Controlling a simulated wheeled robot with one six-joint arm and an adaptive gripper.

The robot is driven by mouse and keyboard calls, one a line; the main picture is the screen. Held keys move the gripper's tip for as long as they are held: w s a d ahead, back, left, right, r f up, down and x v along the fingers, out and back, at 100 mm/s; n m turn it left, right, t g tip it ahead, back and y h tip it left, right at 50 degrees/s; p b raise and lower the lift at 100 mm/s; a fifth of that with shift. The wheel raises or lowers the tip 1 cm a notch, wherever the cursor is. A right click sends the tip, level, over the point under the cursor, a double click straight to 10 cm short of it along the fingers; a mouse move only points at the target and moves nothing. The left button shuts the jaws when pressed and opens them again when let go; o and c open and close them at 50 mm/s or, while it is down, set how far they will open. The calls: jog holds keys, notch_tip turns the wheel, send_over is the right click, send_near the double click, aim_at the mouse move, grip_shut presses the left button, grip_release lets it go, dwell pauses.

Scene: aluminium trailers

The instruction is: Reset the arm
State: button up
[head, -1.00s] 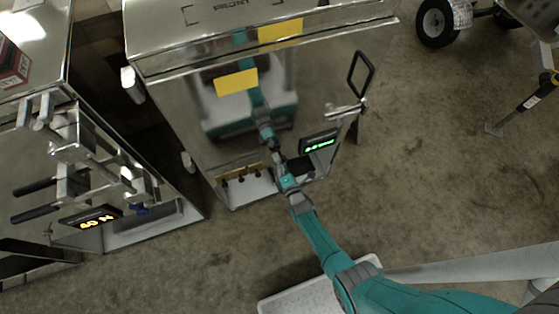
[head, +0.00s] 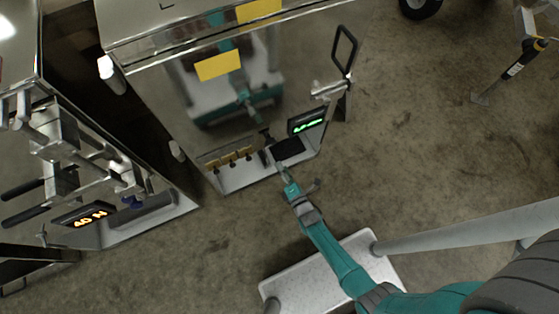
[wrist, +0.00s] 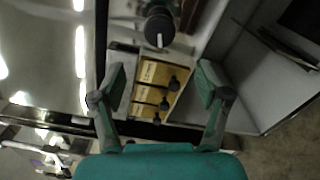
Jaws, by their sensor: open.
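My gripper (head: 283,172) is at the end of my teal arm, just in front of the lower edge of the middle metal trailer (head: 165,105). In the wrist view my gripper (wrist: 160,85) has its two fingers spread apart with nothing between them. Beyond the fingers is a brass plate (wrist: 150,72) with several black knobs, which also shows in the head view (head: 228,158). A larger dark round knob (wrist: 159,28) is above the plate in the wrist view. Any contact between fingertips and panel cannot be told.
A small display (head: 307,121) with green characters and a black-framed handle (head: 345,50) are on the trailer's right side. A second metal cabinet (head: 150,222) with an orange display (head: 85,215) stands at the left. Open concrete floor (head: 430,150) lies to the right.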

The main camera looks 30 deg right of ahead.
dwell(0.6)
jog(key=s+r+m, duration=0.4)
jog(key=s+m, duration=0.2)
jog(key=s, duration=0.6)
jog(key=s+r+m+g, duration=0.2)
jog(key=s+r+m, duration=0.8)
jog(key=s+r, duration=0.6)
notch_tip(320, 180, up, 4)
jog(key=shift+d+f, duration=0.2)
jog(key=shift+d, duration=0.05)
jog(key=shift+o, duration=0.3)
jog(key=s+r+m+g, duration=0.1)
jog(key=s+r+m, duration=0.2)
jog(key=r, duration=0.8)
jog(key=shift+s+r+m, duration=0.2)
jog(key=shift+m, duration=0.9)
jog(key=o, duration=0.4)
jog(key=shift+r, duration=0.4)
